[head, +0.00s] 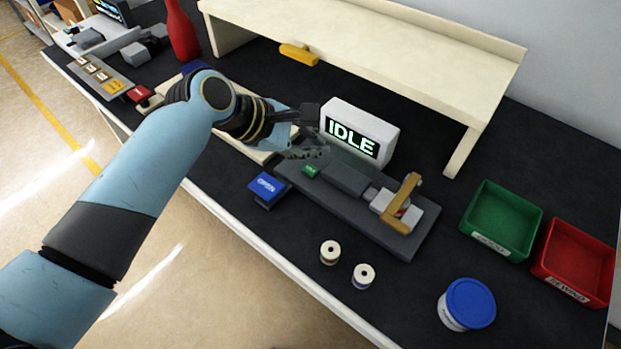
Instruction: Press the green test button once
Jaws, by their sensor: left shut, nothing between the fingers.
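The small green test button (311,170) sits on the left end of a dark grey fixture plate (400,238) on the black bench. My left gripper (318,152) is shut and empty, just above and behind the green button in the picture. Its fingertips look close to the button, but I cannot tell whether they touch it. A white display box (390,124) behind the fixture reads "IDLE". My right gripper is not in view.
A blue button block (268,187) stands left of the fixture. A yellow clamp (403,204) is on its right end. Two spools (330,252), a blue-lidded tub (470,302), a green bin (503,218) and a red bin (577,262) stand nearby. A cream shelf (380,60) is behind.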

